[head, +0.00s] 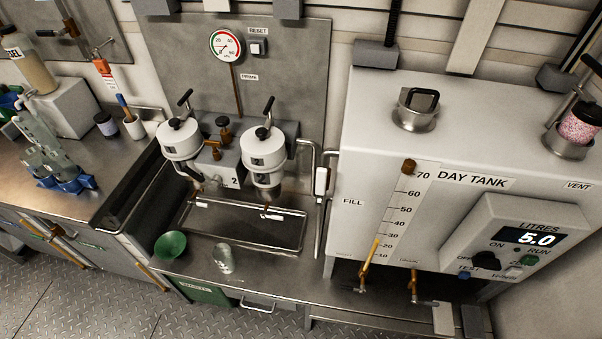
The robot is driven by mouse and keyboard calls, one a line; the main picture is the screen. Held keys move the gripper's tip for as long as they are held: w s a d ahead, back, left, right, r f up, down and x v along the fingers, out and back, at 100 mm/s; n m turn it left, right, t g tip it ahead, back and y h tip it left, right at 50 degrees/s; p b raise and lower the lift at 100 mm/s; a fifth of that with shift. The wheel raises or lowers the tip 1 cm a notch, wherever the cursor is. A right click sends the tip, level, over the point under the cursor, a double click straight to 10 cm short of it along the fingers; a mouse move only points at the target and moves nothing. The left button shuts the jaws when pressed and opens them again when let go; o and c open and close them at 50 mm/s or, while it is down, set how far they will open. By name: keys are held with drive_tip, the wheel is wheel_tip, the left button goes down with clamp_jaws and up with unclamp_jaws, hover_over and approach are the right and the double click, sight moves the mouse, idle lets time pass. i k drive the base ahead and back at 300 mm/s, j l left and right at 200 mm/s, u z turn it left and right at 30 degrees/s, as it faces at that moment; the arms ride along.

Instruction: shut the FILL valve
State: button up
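The white day tank (420,125) stands at the right and carries a FILL label (353,202) at the left of its front. A grey pipe (329,205) runs down the tank's left side, with a white lever-like handle (321,182) beside it. I cannot tell for sure whether this handle is the FILL valve, or whether it is open or shut. Below the tank, a brass valve (362,284) sits under the sight gauge (392,215), and a second brass valve (414,285) is to its right. The tank's display (530,238) reads 5.0. My gripper is not in view.
Two white filter housings (180,139) (263,158) with black handles stand over a drip tray (240,216). A green bowl (171,246) and a clear glass (224,258) stand near the counter's front edge. The floor (60,300) at lower left is clear.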

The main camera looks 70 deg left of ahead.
sight(321, 175)
drive_tip(key=u, duration=1.5)
